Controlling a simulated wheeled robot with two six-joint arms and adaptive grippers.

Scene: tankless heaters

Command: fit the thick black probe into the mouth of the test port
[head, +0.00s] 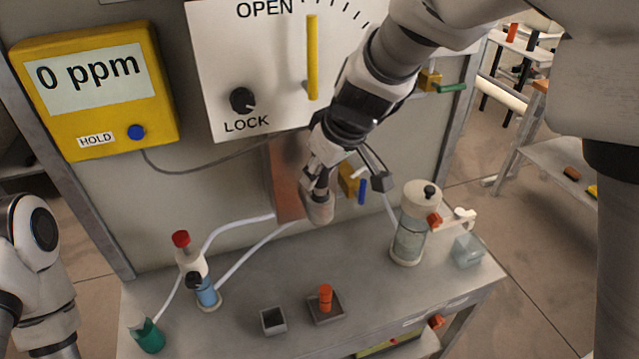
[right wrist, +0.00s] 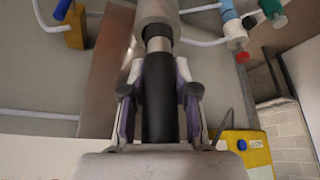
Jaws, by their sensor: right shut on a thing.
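My right gripper (head: 320,182) is shut on the thick black probe (right wrist: 158,105), in front of the panel. In the right wrist view the probe stands between both fingers and points away from my palm. A silver band (right wrist: 158,45) at its far end meets a wider beige cylinder (right wrist: 157,10); I cannot tell how deep they join. The beige cylinder also shows just below the gripper in the head view (head: 318,209), before a copper-brown plate (head: 283,180). I take it for the test port, but its mouth is hidden. My left gripper is not in view.
A yellow gas meter (head: 95,85) reads 0 ppm, with a thin cable. On the grey bench (head: 370,300) are a blue bottle (head: 205,290), a green cup (head: 148,335), an orange plug (head: 325,297) in a block, an empty dark socket (head: 273,320) and a clear jar (head: 410,235).

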